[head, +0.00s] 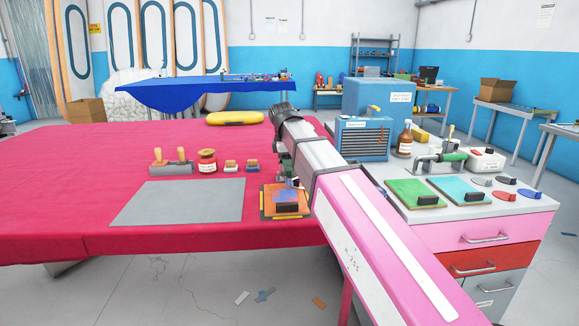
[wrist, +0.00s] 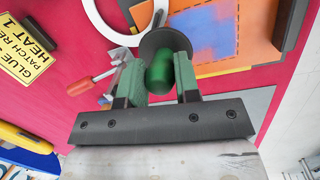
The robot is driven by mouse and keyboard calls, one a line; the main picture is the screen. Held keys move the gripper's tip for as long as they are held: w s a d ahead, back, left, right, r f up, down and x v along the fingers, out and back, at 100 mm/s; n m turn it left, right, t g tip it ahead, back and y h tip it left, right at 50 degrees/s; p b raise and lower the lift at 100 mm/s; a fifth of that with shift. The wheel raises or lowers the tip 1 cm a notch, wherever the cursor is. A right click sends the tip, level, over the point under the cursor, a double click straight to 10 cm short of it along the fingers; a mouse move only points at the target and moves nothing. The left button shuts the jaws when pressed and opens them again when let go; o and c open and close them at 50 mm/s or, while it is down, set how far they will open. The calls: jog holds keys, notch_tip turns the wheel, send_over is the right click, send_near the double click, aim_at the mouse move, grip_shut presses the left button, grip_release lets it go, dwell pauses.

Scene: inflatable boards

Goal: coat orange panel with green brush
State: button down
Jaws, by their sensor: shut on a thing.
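In the wrist view my gripper (wrist: 160,76) is shut on the green brush (wrist: 160,75). Its green rounded part sits between the two green fingers, with a dark disc just beyond; the bristles are hidden. An orange panel (wrist: 258,30) lies past the fingertips at upper right, with a blue-smeared, partly orange area (wrist: 203,30) beside it. I cannot tell whether the brush touches it. In the head view the orange panel (head: 270,193) lies on the red table, with blue-purple patches and a dark block on it.
A grey mat (head: 180,203) lies left of the panel on the red table (head: 60,190). Behind it stand a wooden-handled block (head: 171,163) and a red jar (head: 207,161). Green (head: 410,193) and blue (head: 462,189) boards lie on the cabinet at right. A screwdriver (wrist: 80,87) shows in the wrist view.

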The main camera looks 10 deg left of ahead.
jog(key=shift+r, duration=2.5)
jog(key=shift+r, duration=1.5)
